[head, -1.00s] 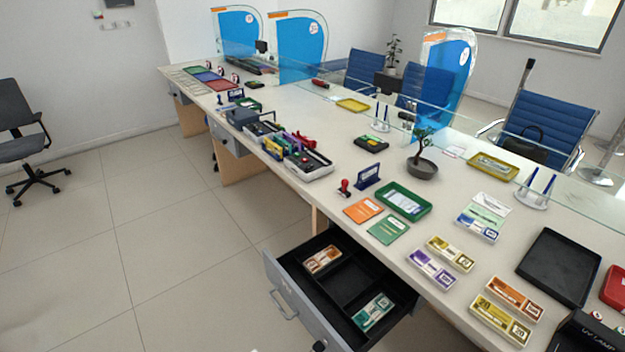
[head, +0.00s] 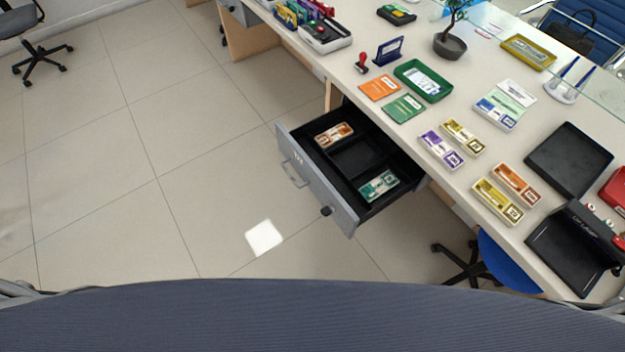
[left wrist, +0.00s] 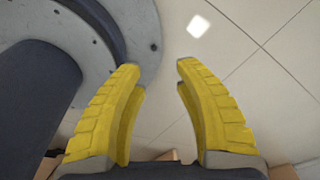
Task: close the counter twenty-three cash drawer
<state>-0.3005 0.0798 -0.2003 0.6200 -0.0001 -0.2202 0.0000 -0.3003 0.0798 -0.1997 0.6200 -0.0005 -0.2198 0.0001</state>
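The cash drawer (head: 317,184) under the counter is pulled out, its grey front facing the lower left, with a bar handle (head: 294,173) and a dark knob beside it. Inside, an orange-banded bundle (head: 334,134) lies in the far-left compartment and a green-banded bundle (head: 379,186) in the near-right one; the middle is empty. My left gripper (left wrist: 157,80) shows yellow fingers spread apart with nothing between them, above the floor in the left wrist view. Neither gripper shows in the head view, and the drawer does not show in the left wrist view.
The counter (head: 392,137) holds folders, a green tray (head: 423,81), banded bundles, black trays and a UV lamp (head: 575,245). A blue seat (head: 507,265) stands under it, right of the drawer. The floor (head: 130,190) left of the drawer is clear.

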